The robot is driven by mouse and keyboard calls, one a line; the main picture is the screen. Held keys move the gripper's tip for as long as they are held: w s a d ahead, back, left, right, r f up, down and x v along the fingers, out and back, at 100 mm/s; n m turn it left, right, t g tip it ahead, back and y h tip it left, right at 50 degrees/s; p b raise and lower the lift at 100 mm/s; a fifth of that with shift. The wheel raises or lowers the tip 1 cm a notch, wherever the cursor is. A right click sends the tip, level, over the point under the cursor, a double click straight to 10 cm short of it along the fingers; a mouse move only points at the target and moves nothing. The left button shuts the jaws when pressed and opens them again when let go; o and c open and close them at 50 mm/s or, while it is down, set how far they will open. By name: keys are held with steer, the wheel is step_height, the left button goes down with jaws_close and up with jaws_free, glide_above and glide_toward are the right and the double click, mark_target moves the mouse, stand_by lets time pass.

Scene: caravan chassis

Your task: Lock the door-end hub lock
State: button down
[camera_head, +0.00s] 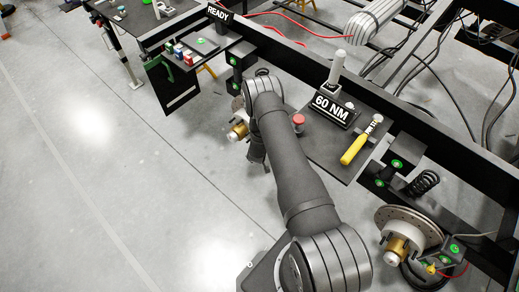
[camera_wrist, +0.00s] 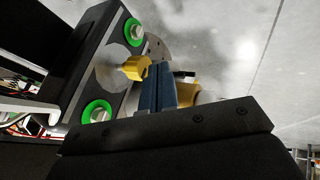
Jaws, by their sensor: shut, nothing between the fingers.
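In the wrist view, my gripper (camera_wrist: 161,84) is shut, its blue fingers together with nothing between them. A yellow lock knob (camera_wrist: 134,68) on a round grey plate stands just left of the fingertips; I cannot tell whether they touch. A brass hub (camera_wrist: 186,92) shows partly behind the fingers. In the head view, my arm reaches to the far hub (camera_head: 238,131), and my gripper is hidden behind the arm there. The near hub (camera_head: 398,248) has a brake disc and a similar yellow knob (camera_head: 431,268).
Two green rings (camera_wrist: 134,31) flank the knob on a dark bracket. A dark shelf (camera_head: 335,155) holds a "60 NM" sign (camera_head: 333,110), a yellow-handled tool (camera_head: 354,148) and a red button (camera_head: 299,120). Chassis rails and cables lie right; the floor at left is clear.

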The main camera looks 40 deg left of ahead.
steer(key=shift+w, duration=0.35)
steer(key=shift+w, duration=1.05)
steer(key=s+d+r, duration=0.3)
steer(key=s+r, duration=0.5)
steer(key=s, duration=0.1)
steer(key=shift+d, duration=0.4)
